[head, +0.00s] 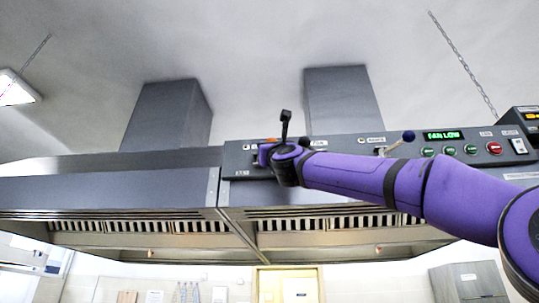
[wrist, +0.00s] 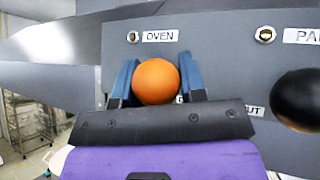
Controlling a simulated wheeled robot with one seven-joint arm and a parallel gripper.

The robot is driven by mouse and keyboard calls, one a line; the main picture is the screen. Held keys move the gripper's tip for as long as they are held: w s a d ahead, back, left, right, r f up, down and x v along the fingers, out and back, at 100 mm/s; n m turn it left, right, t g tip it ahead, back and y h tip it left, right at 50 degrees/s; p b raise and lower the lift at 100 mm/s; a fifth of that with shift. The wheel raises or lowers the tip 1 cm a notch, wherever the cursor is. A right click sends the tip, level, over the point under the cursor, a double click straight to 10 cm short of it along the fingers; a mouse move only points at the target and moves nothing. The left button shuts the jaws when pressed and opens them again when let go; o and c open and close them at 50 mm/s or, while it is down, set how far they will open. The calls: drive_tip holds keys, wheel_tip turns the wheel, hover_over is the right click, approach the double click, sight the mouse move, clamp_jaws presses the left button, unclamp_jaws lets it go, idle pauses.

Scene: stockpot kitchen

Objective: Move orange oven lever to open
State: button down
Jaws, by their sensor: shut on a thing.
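The orange oven lever's round knob (wrist: 156,81) sits below the OVEN label (wrist: 160,36) on the grey control panel (wrist: 225,55). My gripper (wrist: 158,68) has its two blue fingers on either side of the knob and is shut on it. In the head view, my gripper (head: 264,153) is at the left part of the panel, and only a sliver of the orange knob (head: 271,140) shows. The lever's shaft is hidden behind the knob and gripper, so its exact position cannot be told.
A black knob (wrist: 300,98) stands close to the right of my gripper. Further right are a dark blue knob (head: 409,136) on a lever, a green FAN LOW display (head: 443,135) and several buttons. The hood (head: 110,190) extends left and below.

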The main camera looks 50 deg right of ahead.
drive_tip(key=shift+s+d, duration=0.1)
drive_tip(key=c, duration=0.7)
unclamp_jaws()
drive_tip(key=v, duration=1)
drive_tip(key=shift+s+f, duration=0.25)
drive_tip(key=shift+f, duration=0.05)
